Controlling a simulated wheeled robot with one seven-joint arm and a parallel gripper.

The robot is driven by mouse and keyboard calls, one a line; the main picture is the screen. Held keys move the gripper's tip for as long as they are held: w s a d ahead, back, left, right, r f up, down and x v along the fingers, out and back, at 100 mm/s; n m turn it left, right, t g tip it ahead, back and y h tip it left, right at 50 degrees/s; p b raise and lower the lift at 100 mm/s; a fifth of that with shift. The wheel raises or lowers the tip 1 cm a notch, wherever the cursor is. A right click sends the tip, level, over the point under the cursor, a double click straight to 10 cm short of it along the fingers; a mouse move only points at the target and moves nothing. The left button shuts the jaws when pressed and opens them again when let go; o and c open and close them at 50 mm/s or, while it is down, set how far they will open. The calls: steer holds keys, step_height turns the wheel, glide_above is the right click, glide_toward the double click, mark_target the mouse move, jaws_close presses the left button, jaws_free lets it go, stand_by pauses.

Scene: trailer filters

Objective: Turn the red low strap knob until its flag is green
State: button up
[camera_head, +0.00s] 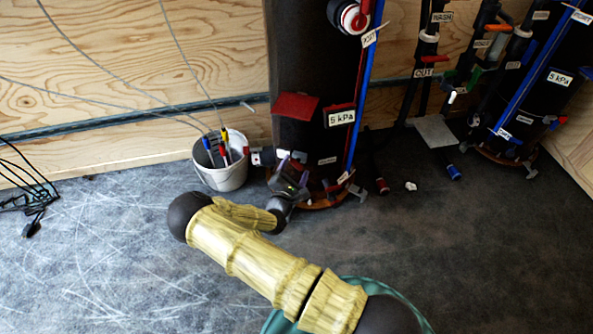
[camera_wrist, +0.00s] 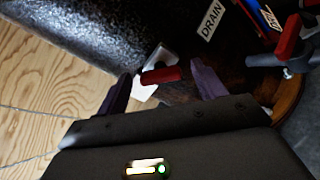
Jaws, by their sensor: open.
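In the wrist view, a short red bar (camera_wrist: 161,75), which looks like the low strap knob, sits in front of a small white plate (camera_wrist: 158,62) low on the dark tank. My gripper (camera_wrist: 162,70) is open, with one purple finger on each side of the red bar. Gaps show on both sides; I cannot tell how deep the bar lies between the fingers. In the head view, my gripper (camera_head: 292,178) is at the foot of the tank (camera_head: 300,60), and my arm hides the knob. A red flat plate (camera_head: 295,106) is higher on the tank; I cannot tell whether it is the flag.
A white bucket (camera_head: 220,173) with coloured-handled cables stands left of my gripper. A red-handled valve (camera_wrist: 289,45) and a DRAIN label (camera_wrist: 210,20) are right of the bar in the wrist view. More piping (camera_head: 430,75) stands right. The left floor is mostly clear.

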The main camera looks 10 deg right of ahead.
steer(key=shift+x, duration=0.8)
steer(key=c, duration=1)
steer(key=shift+o, duration=0.2)
steer(key=shift+r+n+p, duration=0.15)
steer(key=shift+n+p, duration=0.25)
steer(key=shift+p, duration=0.2)
